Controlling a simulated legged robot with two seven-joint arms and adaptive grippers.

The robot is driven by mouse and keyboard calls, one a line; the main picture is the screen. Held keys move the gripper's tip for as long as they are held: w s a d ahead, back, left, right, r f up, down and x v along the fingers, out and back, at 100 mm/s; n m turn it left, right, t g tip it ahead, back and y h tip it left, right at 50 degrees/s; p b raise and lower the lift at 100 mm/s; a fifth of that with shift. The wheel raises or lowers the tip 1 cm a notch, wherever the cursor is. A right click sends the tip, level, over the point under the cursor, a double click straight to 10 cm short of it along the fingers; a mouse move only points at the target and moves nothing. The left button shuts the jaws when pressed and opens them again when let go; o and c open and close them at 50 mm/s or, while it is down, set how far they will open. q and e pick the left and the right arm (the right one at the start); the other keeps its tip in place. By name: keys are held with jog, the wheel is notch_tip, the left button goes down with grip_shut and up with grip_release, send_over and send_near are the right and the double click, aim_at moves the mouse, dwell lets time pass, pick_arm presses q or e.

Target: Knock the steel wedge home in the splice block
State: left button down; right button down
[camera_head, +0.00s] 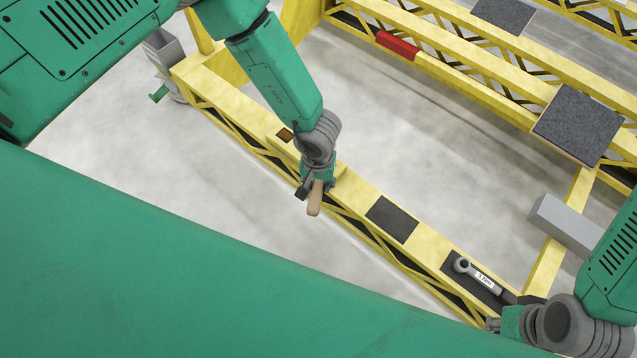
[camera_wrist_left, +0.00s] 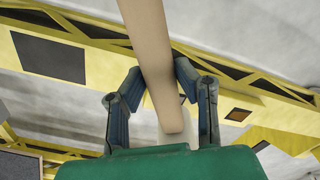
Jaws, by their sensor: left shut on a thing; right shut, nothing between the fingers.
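My left gripper (camera_head: 317,186) is shut on a tan wooden handle (camera_head: 314,200), held over the yellow beam. The handle (camera_wrist_left: 153,55) runs between the two fingers in the left wrist view. What tool it belongs to is hidden. Up-left of this gripper, a raised yellow block (camera_head: 276,132) with a dark brown square on it sits on the beam. It may be the splice block, and it also shows in the left wrist view (camera_wrist_left: 283,138). I cannot make out the steel wedge. My right gripper (camera_head: 497,325) is shut and empty at the lower right, by the beam.
A grey tool labelled "3 Nm" (camera_head: 480,276) lies on a dark pad near my right gripper. Another dark pad (camera_head: 392,219) on the beam is bare. A grey box (camera_head: 565,225) and a red part (camera_head: 398,45) are on yellow frames. Open floor lies between the frames.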

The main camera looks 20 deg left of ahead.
pick_arm(q)
jog(key=shift+r, duration=0.75)
pick_arm(e)
jog(key=shift+r, duration=0.6)
